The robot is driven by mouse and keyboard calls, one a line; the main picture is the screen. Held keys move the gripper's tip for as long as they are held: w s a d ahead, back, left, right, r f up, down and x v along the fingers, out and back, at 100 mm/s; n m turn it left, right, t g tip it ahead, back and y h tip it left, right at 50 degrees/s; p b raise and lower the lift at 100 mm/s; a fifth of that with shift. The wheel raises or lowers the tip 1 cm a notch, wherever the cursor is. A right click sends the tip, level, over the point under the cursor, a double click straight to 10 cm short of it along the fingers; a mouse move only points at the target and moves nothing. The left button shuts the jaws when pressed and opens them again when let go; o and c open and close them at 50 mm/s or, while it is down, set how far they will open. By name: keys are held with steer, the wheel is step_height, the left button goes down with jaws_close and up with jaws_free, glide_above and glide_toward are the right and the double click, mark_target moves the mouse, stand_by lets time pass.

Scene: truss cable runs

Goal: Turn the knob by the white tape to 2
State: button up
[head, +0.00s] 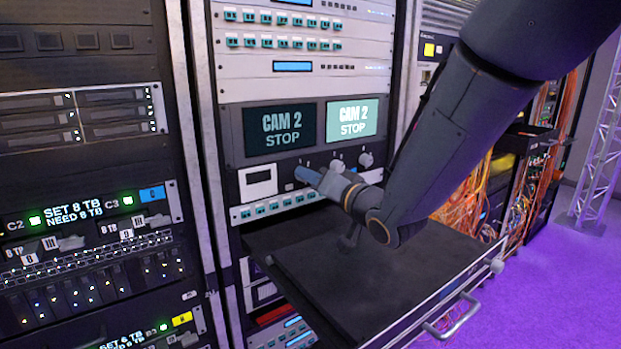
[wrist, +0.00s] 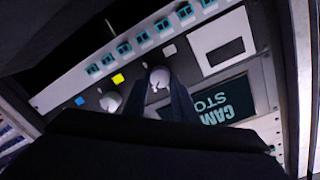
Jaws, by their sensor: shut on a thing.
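The knob (wrist: 160,76) by the small white tape (wrist: 168,50) is a pale round knob on the dark panel. My gripper (wrist: 163,88) is shut on it, one dark finger at each side. A small dark mark shows on the knob, but its setting cannot be read.
A pale knob (wrist: 110,102) by yellow tape (wrist: 118,78) sits beside the held one. Blue tape (wrist: 80,101) lies beyond. Two screens (head: 280,129) above the knobs read CAM 2 STOP. A pulled-out black shelf (head: 330,270) lies below my arm.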

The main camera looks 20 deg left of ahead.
steer(key=shift+w+r, duration=0.1)
steer(key=o, duration=1)
steer(key=shift+o, duration=0.2)
steer(key=b+v, duration=0.1)
steer(key=v, duration=0.6)
steer(key=shift+s+d+b, duration=0.25)
steer(key=shift+d+b, duration=0.05)
